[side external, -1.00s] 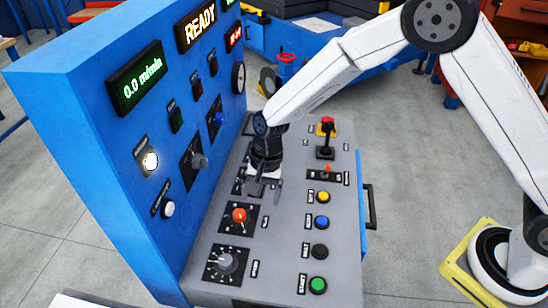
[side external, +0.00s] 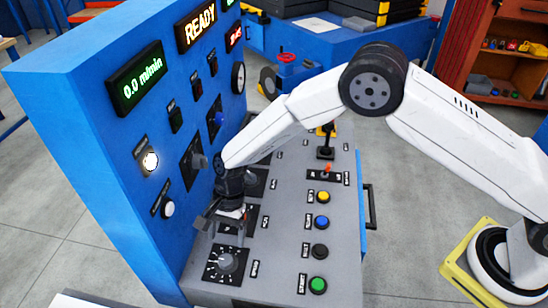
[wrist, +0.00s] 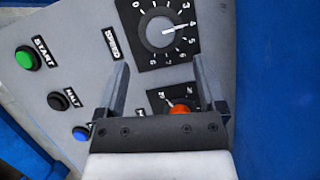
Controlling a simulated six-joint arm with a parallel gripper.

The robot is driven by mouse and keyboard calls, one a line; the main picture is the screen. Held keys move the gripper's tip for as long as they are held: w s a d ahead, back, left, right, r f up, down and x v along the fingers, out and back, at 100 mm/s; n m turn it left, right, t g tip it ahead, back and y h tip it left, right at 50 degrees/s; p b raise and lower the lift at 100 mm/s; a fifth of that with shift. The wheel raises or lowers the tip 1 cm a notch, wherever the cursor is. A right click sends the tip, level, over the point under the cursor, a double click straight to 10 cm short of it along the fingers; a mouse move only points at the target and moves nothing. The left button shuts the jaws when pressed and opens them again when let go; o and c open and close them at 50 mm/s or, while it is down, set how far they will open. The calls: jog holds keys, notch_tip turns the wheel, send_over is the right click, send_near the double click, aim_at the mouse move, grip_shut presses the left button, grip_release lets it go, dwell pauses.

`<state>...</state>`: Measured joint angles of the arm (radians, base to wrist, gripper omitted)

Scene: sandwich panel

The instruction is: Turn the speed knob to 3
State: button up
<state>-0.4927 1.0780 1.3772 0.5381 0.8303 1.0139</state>
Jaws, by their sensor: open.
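The speed knob (side external: 228,263) is a round grey knob on a black dial plate at the near left of the sloped grey panel. In the wrist view the speed knob (wrist: 162,34) sits beside the SPEED label, and its white pointer appears to aim near the 4. My gripper (side external: 224,236) is open and empty, above the panel and just behind the speed knob. In the wrist view my gripper's fingertips (wrist: 160,68) are apart, with the knob beyond them, untouched.
An orange-red knob (wrist: 180,109) shows between my fingers, low in the wrist view. A green START button (side external: 318,285), a black HALT button (side external: 320,251) and a blue button (side external: 322,222) line the right. The upright blue wall (side external: 110,150) stands close to my gripper's left.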

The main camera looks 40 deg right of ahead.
aim_at(225, 259)
jog(key=shift+x, duration=3.35)
jog(key=shift+c, duration=0.3)
grip_shut()
jog(key=shift+n, duration=0.4)
jog(key=shift+w+n+g+h, duration=0.1)
jog(key=shift+n+g+h, duration=0.3)
jog(key=shift+n, duration=0.9)
jog(key=shift+n+g+h, duration=0.2)
jog(key=shift+n+h, duration=0.3)
jog(key=shift+n, duration=0.8)
jog(key=shift+o, duration=0.3)
grip_release()
